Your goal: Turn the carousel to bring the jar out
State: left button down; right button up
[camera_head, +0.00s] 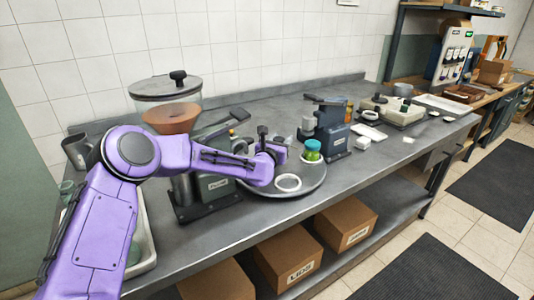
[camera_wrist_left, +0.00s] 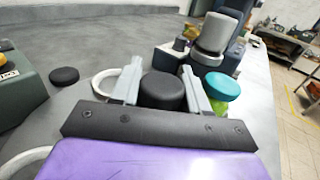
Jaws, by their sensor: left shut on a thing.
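The carousel (camera_head: 310,186) is a round grey turntable on the counter. A jar (camera_head: 312,151) with a teal lid and green contents stands toward its right side; it also shows in the left wrist view (camera_wrist_left: 221,88), just right of my fingers. My left gripper (camera_head: 270,146) is over the carousel. In the left wrist view its two grey fingers (camera_wrist_left: 163,88) are closed on a black round knob (camera_wrist_left: 163,93). My right gripper is not in view.
A hopper machine (camera_head: 168,115) stands behind my left arm. A dark blue-grey machine (camera_head: 333,130) stands close behind the jar, right of the carousel. A scale-like device (camera_head: 395,110) is farther right. Cardboard boxes (camera_head: 345,222) sit on the lower shelf.

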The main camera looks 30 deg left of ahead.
pick_arm(q)
jog(key=shift+f+h, duration=0.25)
jog(key=shift+h, duration=0.05)
jog(key=shift+d+r, duration=0.1)
jog(key=shift+r, duration=0.05)
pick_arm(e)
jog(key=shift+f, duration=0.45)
pick_arm(q)
jog(key=c, duration=0.7)
grip_release()
jog(key=shift+o, duration=0.2)
jog(key=s+b, duration=0.2)
jog(key=s, duration=0.8)
jog(key=shift+s+d, duration=0.15)
jog(key=shift+s, duration=0.2)
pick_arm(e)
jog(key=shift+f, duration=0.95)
